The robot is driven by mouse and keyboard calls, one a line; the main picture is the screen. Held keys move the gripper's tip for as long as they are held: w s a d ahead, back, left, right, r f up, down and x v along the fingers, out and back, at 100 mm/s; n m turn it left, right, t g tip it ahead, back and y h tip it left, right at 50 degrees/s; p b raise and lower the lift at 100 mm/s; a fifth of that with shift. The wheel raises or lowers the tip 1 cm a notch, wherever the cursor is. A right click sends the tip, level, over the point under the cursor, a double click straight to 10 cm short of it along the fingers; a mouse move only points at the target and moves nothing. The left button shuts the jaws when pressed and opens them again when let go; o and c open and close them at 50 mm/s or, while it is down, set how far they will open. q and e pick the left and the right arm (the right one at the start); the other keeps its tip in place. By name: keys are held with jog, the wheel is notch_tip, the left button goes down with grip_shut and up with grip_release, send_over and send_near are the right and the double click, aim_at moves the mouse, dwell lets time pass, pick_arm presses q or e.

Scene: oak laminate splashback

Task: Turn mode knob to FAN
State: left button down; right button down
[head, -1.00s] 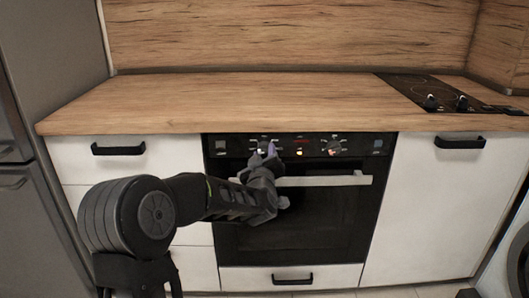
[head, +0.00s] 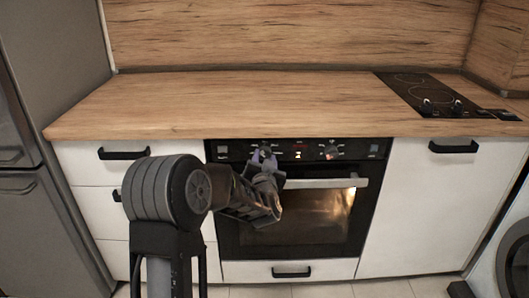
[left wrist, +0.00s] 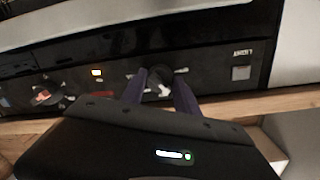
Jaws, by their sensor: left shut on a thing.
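The oven's control panel (head: 235,150) has two knobs with a small display between them. My left gripper (head: 264,155) is at the left knob. In the left wrist view, where the panel appears upside down, its two purple fingers (left wrist: 160,85) are shut on that dark knob (left wrist: 160,78), one on each side. A white pointer mark shows on the knob. The second knob (head: 332,153) stands free to the right; it also shows in the left wrist view (left wrist: 47,97) with a reddish mark. The lettering around the knobs is too small to read. My right gripper is out of view.
The oven door handle (head: 325,183) runs just below the panel, close to my gripper. The oven window (head: 325,215) glows. The wooden counter (head: 240,100) above is bare, with a black cooktop (head: 415,85) at right. A square button labelled LIGHT (left wrist: 241,73) is beside the held knob.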

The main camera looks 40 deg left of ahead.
pick_arm(q)
jog(key=m+p, duration=0.3)
jog(key=shift+r+m+y, duration=0.2)
jog(key=shift+m+y, duration=0.1)
jog(key=shift+f+m+p, duration=0.15)
jog(key=shift+m+p, duration=0.85)
jog(key=shift+m, duration=0.4)
jog(key=c, duration=0.9)
grip_release()
jog(key=v, duration=0.7)
jog(key=shift+s+d, duration=0.25)
jog(key=shift+d, duration=0.05)
